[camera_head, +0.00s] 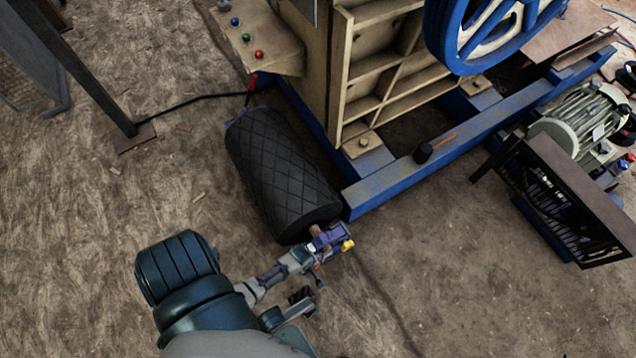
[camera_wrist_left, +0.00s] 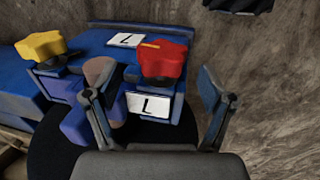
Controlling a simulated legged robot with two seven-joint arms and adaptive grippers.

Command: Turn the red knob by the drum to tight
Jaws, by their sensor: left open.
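In the left wrist view the red knob (camera_wrist_left: 164,60) sits on a blue bracket (camera_wrist_left: 100,42) with white plates marked L. A yellow knob (camera_wrist_left: 40,46) is on the same bracket to the left. My left gripper (camera_wrist_left: 148,88) is open, its two fingers apart. The red knob appears between and beyond the fingertips, and nothing is held. In the head view my left gripper (camera_head: 316,278) is near the end of the black drum (camera_head: 275,175), beside the blue bracket and yellow knob (camera_head: 348,245). The red knob is hard to make out there. My right gripper is not in view.
The crusher's blue frame beam (camera_head: 440,165) runs right from beside the drum. A panel with coloured buttons (camera_head: 255,35) is above the drum. A blue wheel (camera_head: 490,30) and a dark metal guard (camera_head: 570,195) are to the right. The ground below the beam is clear.

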